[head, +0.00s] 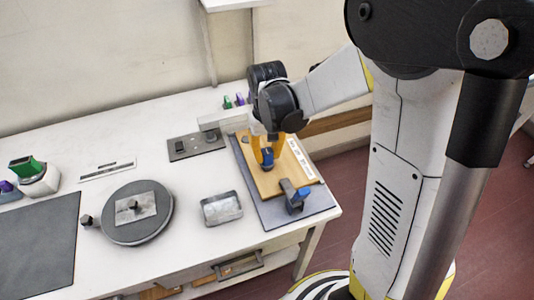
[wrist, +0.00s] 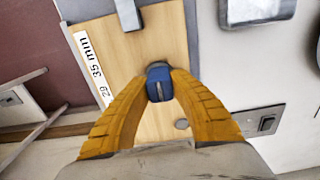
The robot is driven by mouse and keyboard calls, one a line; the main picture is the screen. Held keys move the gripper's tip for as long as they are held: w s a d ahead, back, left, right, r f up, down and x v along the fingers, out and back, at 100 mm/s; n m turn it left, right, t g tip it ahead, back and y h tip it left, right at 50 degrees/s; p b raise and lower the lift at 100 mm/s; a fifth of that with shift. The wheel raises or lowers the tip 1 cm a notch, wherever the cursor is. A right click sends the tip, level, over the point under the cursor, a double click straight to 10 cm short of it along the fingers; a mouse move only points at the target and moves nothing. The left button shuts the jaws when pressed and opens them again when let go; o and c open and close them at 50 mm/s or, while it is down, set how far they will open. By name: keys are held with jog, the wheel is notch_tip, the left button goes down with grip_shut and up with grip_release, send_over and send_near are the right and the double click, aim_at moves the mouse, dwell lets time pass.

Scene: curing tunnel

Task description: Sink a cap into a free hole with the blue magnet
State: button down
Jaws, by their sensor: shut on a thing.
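My gripper (wrist: 160,85) is shut on the blue magnet (wrist: 158,74), a small blue block with a grey strip across its top. In the head view the blue magnet (head: 267,157) sits between the yellow fingers, over the wooden board (head: 270,184). The board also shows in the wrist view (wrist: 150,45). A grey round spot (wrist: 181,124) shows on the board near the right finger; I cannot tell whether it is a cap or a hole. The magnet's underside is hidden, so I cannot tell whether a cap hangs there or whether it touches the board.
A clamp with a blue handle (head: 300,196) holds the board's near edge on a grey mat (head: 270,218). A white label strip (head: 301,158) runs along the board. A metal tray (head: 222,222), a round turntable (head: 155,226) and a dark plate (head: 183,152) stand left of it.

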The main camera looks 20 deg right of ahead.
jog(key=shift+f+b, duration=0.4)
dwell(0.9)
jog(key=shift+d, duration=0.25)
dwell(0.5)
jog(key=shift+r, duration=0.15)
jog(key=shift+r+p, duration=2.65)
jog(key=shift+r, duration=0.75)
